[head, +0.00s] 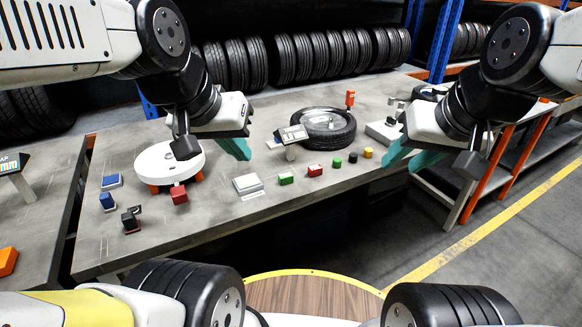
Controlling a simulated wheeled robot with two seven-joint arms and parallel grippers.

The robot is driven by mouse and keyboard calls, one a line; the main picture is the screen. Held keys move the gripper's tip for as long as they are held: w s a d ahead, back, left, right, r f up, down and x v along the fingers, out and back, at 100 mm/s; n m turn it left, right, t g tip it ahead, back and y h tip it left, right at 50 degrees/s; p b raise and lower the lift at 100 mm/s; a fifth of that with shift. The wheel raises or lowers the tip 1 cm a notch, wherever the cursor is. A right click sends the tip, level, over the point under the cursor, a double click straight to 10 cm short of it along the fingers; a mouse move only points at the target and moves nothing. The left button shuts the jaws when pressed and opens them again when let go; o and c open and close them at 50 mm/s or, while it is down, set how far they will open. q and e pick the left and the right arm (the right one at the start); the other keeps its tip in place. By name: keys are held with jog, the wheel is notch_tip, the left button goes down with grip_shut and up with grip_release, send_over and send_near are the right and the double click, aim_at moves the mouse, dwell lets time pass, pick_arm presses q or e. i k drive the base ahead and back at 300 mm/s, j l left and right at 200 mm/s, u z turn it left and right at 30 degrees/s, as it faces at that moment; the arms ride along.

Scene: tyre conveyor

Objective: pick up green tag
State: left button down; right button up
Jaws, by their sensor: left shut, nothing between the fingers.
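A small green tag (286,179) lies on the grey workbench (225,205), near its front edge and left of a red tag (315,170). My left gripper (240,150) has teal fingers. It is shut and empty, above the bench, up and to the left of the green tag and apart from it. My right gripper (404,160) also has teal fingers, which look spread with nothing between them. It is over the right end of the bench, well to the right of the green tag.
A white round stand (169,162) is at the left, a tyre (324,128) lies at the back, and a pale square scale (247,184) sits left of the green tag. Small coloured blocks lie along the front. Racked tyres (297,57) stand behind.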

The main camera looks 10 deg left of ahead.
aim_at(285, 179)
jog(key=i+l, duration=0.1)
jog(key=l, duration=0.3)
jog(key=i+l+u, duration=0.1)
jog(key=l, duration=0.25)
jog(key=i+l+u, duration=0.1)
jog(key=l, duration=0.3)
jog(key=u, duration=1.45)
